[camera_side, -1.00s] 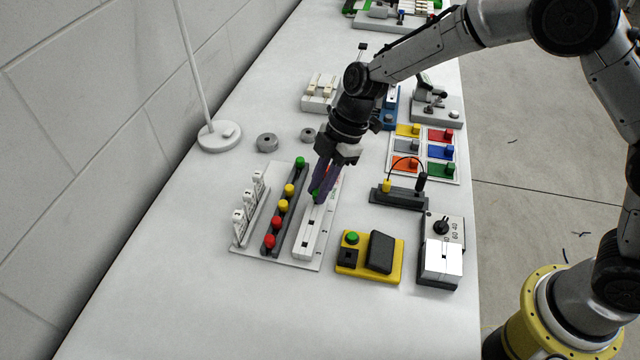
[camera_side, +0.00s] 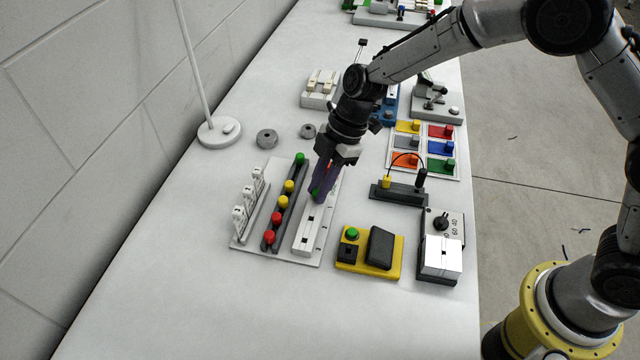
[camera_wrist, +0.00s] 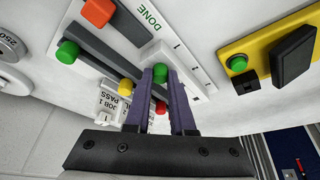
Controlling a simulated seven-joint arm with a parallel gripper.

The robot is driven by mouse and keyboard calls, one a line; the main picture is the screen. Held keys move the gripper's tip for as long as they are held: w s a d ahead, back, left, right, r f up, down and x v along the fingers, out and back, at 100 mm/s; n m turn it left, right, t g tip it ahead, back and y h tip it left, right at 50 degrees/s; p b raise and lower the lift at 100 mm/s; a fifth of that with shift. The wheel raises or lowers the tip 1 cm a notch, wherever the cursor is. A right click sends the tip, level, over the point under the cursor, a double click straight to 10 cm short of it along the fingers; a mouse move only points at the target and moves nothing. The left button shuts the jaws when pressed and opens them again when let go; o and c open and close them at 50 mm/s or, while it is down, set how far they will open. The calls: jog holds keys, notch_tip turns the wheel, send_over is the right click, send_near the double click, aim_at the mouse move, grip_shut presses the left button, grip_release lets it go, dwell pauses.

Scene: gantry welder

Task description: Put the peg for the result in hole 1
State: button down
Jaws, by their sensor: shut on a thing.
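My gripper (camera_side: 317,198) is over the upper part of the white strip (camera_side: 302,250) on the grey board. In the wrist view my gripper (camera_wrist: 167,75) is shut on a green-topped peg (camera_wrist: 160,73). The fingers hide most of the peg, and I cannot tell whether its lower end is in a hole. The strip shows dark holes and small number marks along its side; the mark beside the peg is too small to read. The wrist view shows the word DONE (camera_wrist: 150,14) by the strip's far end.
Left of the strip, a dark rack (camera_side: 282,206) holds green, yellow and red pegs. White tags (camera_side: 240,220) stand along the board's left edge. A yellow box (camera_side: 368,257) with a green button lies close on the right. The table's front left is clear.

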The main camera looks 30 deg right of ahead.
jog(key=shift+f, duration=0.15)
jog(key=c, duration=0.7)
grip_release()
jog(key=v, duration=1.4)
